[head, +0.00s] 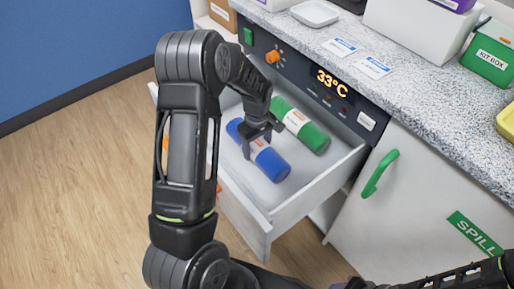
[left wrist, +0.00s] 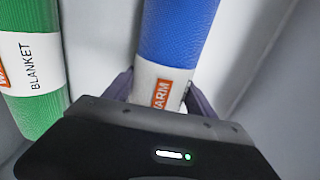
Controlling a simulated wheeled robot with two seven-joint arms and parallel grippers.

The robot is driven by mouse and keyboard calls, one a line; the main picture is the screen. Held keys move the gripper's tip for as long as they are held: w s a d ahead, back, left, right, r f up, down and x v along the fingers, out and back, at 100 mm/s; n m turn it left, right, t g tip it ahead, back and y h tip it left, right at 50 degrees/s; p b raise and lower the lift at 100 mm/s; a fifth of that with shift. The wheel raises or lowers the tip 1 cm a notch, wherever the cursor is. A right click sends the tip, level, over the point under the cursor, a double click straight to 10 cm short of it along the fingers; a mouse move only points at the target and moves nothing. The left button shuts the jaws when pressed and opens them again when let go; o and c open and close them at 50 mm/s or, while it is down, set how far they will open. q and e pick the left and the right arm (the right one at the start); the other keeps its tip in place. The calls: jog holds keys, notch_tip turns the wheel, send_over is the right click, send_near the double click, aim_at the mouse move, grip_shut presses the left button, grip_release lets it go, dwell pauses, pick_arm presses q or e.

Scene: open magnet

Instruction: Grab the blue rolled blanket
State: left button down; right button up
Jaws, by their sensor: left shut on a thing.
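The blue rolled blanket (head: 272,163) lies in the open white drawer, with a white and orange label band around its middle. In the left wrist view the blue blanket (left wrist: 178,35) runs up from between my left gripper's fingers. My left gripper (head: 256,142) is over the blanket's middle and shut on it at the label band; in the left wrist view its fingers (left wrist: 160,92) sit on both sides of the roll. My right gripper cannot be made out; only part of my right arm shows at the lower right of the head view.
A green rolled blanket (head: 312,136) lies beside the blue one in the drawer (head: 303,195). The counter (head: 420,95) above has a display panel (head: 331,83) and holds boxes, including a green kit box (head: 490,57). A cabinet door with a green handle (head: 380,173) is at right.

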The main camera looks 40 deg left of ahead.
aim_at(257, 141)
pick_arm(q)
jog(key=shift+r, duration=0.15)
notch_tip(257, 141, up, 10)
jog(key=shift+f+p, duration=0.1)
jog(key=shift+p, duration=0.7)
